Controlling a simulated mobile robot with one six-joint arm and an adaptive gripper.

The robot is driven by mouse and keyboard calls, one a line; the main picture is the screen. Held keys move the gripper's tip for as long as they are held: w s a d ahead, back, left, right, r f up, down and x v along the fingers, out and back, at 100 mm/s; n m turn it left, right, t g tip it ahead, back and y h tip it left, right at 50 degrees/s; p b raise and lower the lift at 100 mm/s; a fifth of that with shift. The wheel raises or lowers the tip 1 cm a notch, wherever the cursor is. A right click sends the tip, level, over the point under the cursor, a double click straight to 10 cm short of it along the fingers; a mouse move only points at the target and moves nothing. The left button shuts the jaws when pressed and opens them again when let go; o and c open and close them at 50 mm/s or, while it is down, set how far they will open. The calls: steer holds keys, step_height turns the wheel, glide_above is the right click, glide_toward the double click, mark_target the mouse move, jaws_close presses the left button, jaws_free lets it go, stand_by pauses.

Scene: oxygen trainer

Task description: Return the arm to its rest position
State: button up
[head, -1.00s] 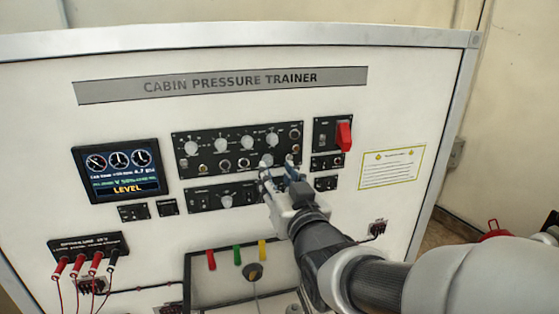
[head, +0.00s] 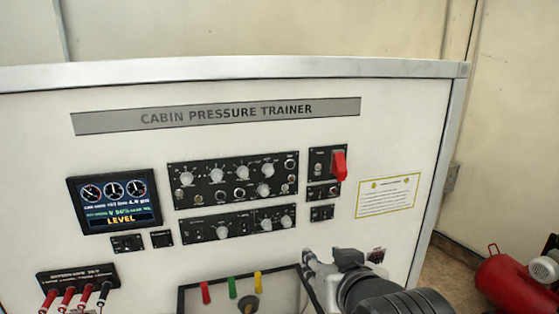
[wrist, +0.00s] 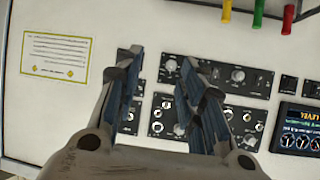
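My gripper (head: 328,262) is at the lower right in the head view, in front of the lower part of the cabin pressure trainer panel (head: 110,155). In the wrist view its two fingers (wrist: 157,65) are spread apart with nothing between them. The panel appears upside down there, with its black control modules (wrist: 215,78) beyond the fingers. The gripper looks clear of the panel, though the exact gap cannot be told. Most of my arm is cut off by the bottom edge of the head view.
A lit display (head: 115,200) reads LEVEL. A red guarded switch (head: 339,165) is at the upper right of the controls. Red and black plugs (head: 68,297) with leads are at lower left. Coloured handles (head: 232,287) stand near my gripper. A red tank (head: 510,285) is on the right.

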steer(key=s+d+f+m+g+h, duration=0.1)
steer(key=s+d+f+g, duration=0.2)
steer(key=s, duration=0.5)
steer(key=s+d+f+g+h, duration=0.1)
steer(key=s+d+f+g, duration=0.15)
steer(key=s, duration=0.65)
step_height(320, 180, down, 24)
steer(key=s+g+b, duration=0.2)
steer(key=b, duration=2)
steer(key=shift+s+d+f, duration=0.2)
steer(key=shift+s+f, duration=0.05)
steer(key=shift+s, duration=0.15)
stand_by(1.7)
